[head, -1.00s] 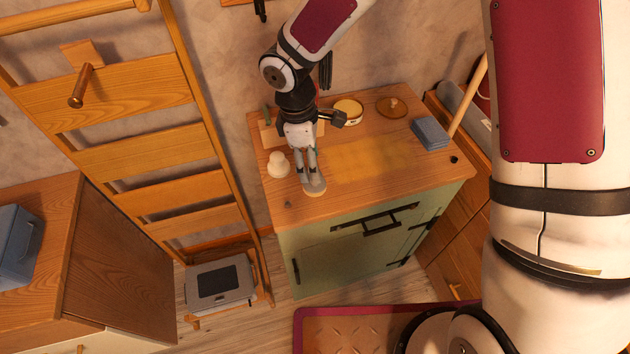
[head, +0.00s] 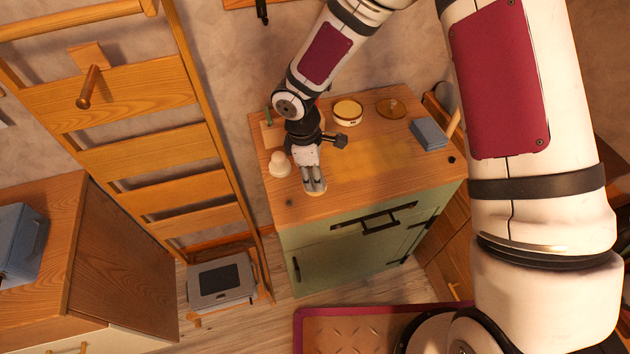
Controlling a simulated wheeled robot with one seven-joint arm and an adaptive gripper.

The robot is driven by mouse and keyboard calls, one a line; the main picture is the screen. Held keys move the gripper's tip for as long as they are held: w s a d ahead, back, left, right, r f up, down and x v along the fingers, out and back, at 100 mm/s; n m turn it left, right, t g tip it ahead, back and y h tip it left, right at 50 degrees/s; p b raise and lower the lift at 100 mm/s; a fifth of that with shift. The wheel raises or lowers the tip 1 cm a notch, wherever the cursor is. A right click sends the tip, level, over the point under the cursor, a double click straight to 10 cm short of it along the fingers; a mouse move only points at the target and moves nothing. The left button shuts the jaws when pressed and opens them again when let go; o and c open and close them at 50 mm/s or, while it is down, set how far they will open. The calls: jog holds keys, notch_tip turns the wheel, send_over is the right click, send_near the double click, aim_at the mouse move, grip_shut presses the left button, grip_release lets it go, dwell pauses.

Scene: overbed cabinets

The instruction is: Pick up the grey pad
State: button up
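A small rounded grey pad (head: 316,188) with a pale lower edge is at the front left of the wooden cabinet top (head: 370,185). My gripper (head: 312,181) points down at it, with its fingertips at the pad and covering much of it. The fingers look close to the pad's sides, but I cannot tell whether they are closed on it. I cannot see the pad lifted off the top.
A white knob-shaped object (head: 279,165) stands just left of my gripper. A blue-grey block (head: 429,134), a round yellow tin (head: 347,112) and an amber dish (head: 391,107) lie farther back. The top's middle is clear. A wooden ladder rack (head: 150,150) stands left.

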grip_shut()
jog(key=shift+r, duration=0.15)
jog(key=shift+r, duration=0.5)
jog(key=shift+s+r+b, duration=0.25)
jog(key=shift+s+r, duration=0.05)
jog(key=shift+r, duration=0.3)
jog(key=shift+s+r+b, duration=0.2)
jog(key=shift+s+r, duration=0.05)
jog(key=shift+r, duration=0.35)
jog(key=s+r+b, duration=0.1)
jog(key=s, duration=1.4)
jog(key=shift+a+r, duration=0.2)
jog(key=shift+a, duration=0.1)
jog(key=shift+c, duration=0.6)
grip_release()
jog(key=shift+c, duration=1)
